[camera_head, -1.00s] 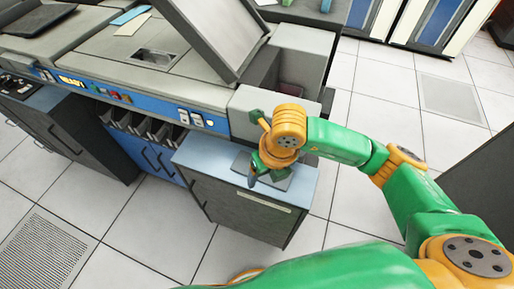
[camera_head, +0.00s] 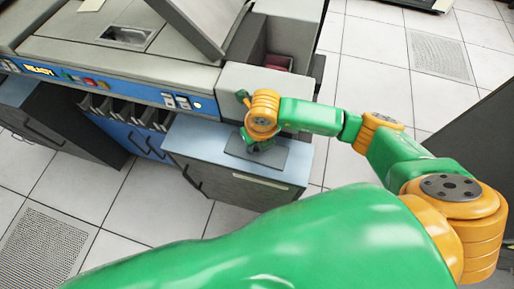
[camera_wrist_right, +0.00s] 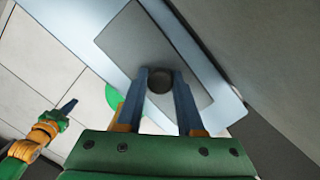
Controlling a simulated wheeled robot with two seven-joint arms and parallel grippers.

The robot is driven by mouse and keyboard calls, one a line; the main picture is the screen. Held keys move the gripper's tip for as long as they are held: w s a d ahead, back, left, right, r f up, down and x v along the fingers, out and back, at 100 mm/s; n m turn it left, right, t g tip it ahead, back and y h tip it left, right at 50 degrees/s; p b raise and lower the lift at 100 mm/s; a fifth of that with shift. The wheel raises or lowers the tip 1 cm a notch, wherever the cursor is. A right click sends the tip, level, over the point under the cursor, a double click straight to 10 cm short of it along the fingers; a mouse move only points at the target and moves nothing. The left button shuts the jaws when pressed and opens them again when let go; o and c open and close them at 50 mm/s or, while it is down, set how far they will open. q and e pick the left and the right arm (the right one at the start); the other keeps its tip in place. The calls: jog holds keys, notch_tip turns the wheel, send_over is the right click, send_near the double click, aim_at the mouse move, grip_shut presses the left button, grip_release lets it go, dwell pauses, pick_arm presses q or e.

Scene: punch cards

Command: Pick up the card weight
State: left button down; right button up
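The card weight (camera_wrist_right: 135,38) is a flat dark grey plate with a round dark knob (camera_wrist_right: 160,80). It lies on the pale blue top of a low cabinet; in the head view the plate (camera_head: 270,154) shows partly behind my right gripper. My right gripper (camera_head: 253,144) points down over it. In the right wrist view its two blue fingers (camera_wrist_right: 161,75) stand apart on either side of the knob, with almost no gap visible; whether they press on it is unclear. My left gripper (camera_wrist_right: 66,108) shows at the lower left of the right wrist view; its finger spacing is unclear.
The pale blue cabinet top (camera_head: 190,138) has free room left of the plate. A large card machine (camera_head: 60,58) with a blue front panel stands behind it. A grey block (camera_head: 240,84) of the machine rises beside my right gripper. Tiled floor (camera_head: 150,215) surrounds the cabinet.

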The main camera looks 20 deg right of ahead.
grip_shut()
jog(key=shift+w, duration=0.1)
dwell(1.0)
